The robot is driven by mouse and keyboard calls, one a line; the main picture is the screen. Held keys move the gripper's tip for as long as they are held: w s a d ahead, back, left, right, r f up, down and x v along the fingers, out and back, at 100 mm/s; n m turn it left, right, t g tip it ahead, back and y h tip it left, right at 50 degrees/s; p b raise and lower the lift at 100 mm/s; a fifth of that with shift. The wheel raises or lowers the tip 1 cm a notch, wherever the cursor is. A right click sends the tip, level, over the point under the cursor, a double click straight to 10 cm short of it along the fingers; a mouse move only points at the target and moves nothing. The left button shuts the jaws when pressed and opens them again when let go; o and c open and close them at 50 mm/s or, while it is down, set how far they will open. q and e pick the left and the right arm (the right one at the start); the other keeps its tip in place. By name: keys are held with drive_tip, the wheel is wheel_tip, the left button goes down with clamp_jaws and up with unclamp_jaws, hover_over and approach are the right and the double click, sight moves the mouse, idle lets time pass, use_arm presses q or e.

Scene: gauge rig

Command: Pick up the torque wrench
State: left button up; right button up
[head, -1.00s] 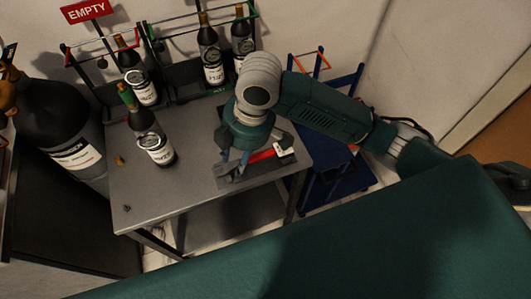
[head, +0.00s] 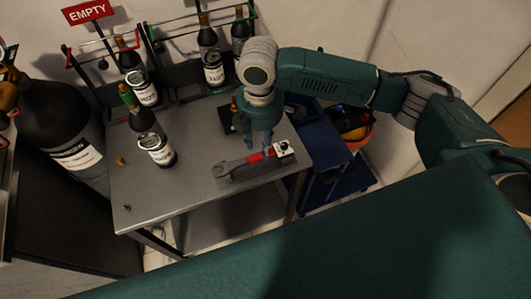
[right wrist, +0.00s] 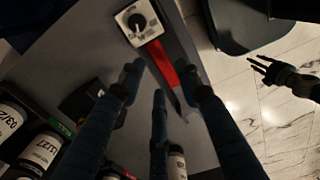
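The torque wrench (head: 237,166) lies on the grey metal table, its open jaw to the left and a red grip toward the right. A white box with a black dial (head: 283,150) is at its right end. My right gripper (head: 262,149) points down over the red grip. In the right wrist view its blue fingers (right wrist: 160,78) are spread apart, with the red grip (right wrist: 160,62) showing between the tips and nothing held. My left gripper (right wrist: 272,73) shows at the right of the right wrist view, fingers spread and empty; it is outside the head view.
A dark bottle (head: 157,150) stands on the table (head: 190,195) left of the wrench. Racked bottles (head: 212,70) stand behind, near an EMPTY sign (head: 87,11). A large black cylinder (head: 65,125) is at left. A blue cart (head: 325,160) stands right. The table front is clear.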

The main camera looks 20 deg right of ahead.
drive_tip(key=shift+d+f, duration=0.15)
drive_tip(key=shift+f, duration=1.7)
clamp_jaws()
drive_tip(key=shift+r, duration=0.15)
wheel_tip(320, 180, up, 20)
drive_tip(key=c, duration=0.5)
unclamp_jaws()
clamp_jaws()
